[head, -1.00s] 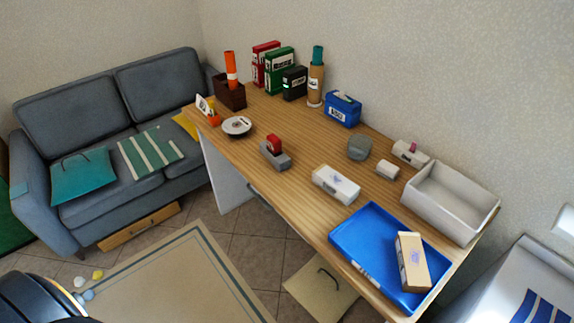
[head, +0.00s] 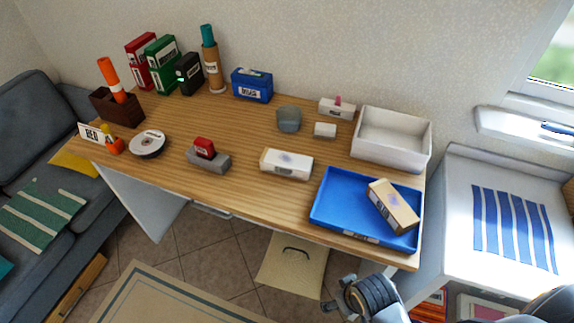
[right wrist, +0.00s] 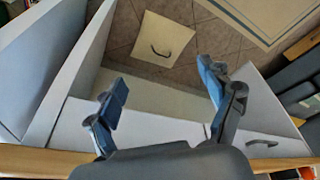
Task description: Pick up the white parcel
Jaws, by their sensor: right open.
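The white parcel (head: 286,164), an oblong box with a dark label on its front side, lies on the wooden desk left of the blue tray in the head view. Nothing touches it. My right arm shows at the bottom of the head view, below the desk's front edge and apart from the parcel. In the right wrist view my right gripper (right wrist: 162,80) is open, with its blue-tipped fingers wide apart and nothing between them. The parcel is not in that view. My left gripper is not in view.
The blue tray (head: 332,205) holds a tan box (head: 393,205). A white bin (head: 392,152) stands behind it.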

